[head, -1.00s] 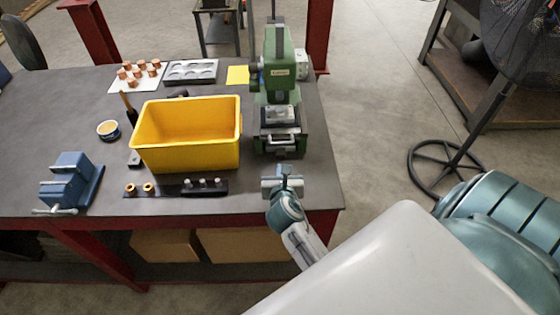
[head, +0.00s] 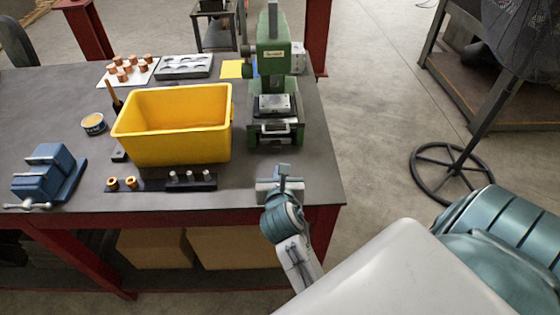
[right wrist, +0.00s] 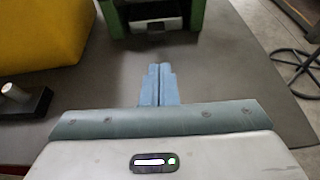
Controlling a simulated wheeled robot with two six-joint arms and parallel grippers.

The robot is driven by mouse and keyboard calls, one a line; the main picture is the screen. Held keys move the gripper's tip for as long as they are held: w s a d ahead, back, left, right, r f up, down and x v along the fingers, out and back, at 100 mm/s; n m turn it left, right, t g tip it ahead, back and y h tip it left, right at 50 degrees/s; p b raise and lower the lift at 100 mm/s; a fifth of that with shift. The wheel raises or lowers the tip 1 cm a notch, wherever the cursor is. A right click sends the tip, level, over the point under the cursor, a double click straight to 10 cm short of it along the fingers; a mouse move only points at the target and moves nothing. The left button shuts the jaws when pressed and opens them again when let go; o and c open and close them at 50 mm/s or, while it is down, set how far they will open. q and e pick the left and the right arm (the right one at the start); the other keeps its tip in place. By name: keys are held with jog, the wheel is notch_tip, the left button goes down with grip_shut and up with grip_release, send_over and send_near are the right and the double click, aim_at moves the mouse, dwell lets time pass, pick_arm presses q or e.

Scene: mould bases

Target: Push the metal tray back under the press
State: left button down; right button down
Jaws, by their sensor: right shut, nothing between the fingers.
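The green press (head: 273,70) stands at the back right of the bench. The metal tray (head: 275,128) sits low at the front of the press, with its handle facing me and a metal block (head: 276,104) above it. The tray's front also shows at the top of the right wrist view (right wrist: 155,25). My right gripper (head: 284,168) is shut and empty, over the bench's front edge. Its closed fingers (right wrist: 158,70) point toward the tray, with a gap of bare bench between. My left gripper is not in view.
A yellow bin (head: 180,150) stands just left of the press. A black strip with pegs (head: 185,187) lies in front of the bin, and a blue vise (head: 45,175) is at the left. The bench right of the press is clear.

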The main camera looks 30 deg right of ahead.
jog(key=shift+w+d+r, duration=0.2)
jog(key=shift+w, duration=0.25)
jog(key=p, duration=0.2)
send_near(277, 141)
jog(key=w+d, duration=0.1)
jog(key=w, duration=0.1)
jog(key=w+d, duration=0.2)
jog(key=w, duration=0.1)
jog(key=shift+d+f, duration=0.1)
jog(key=shift+d, duration=0.15)
jog(key=shift+f+p, duration=0.45)
jog(key=shift+p, duration=0.15)
jog(key=shift+s+a+f, duration=0.1)
jog(key=shift+s+f, duration=0.05)
jog(key=shift+f, duration=0.25)
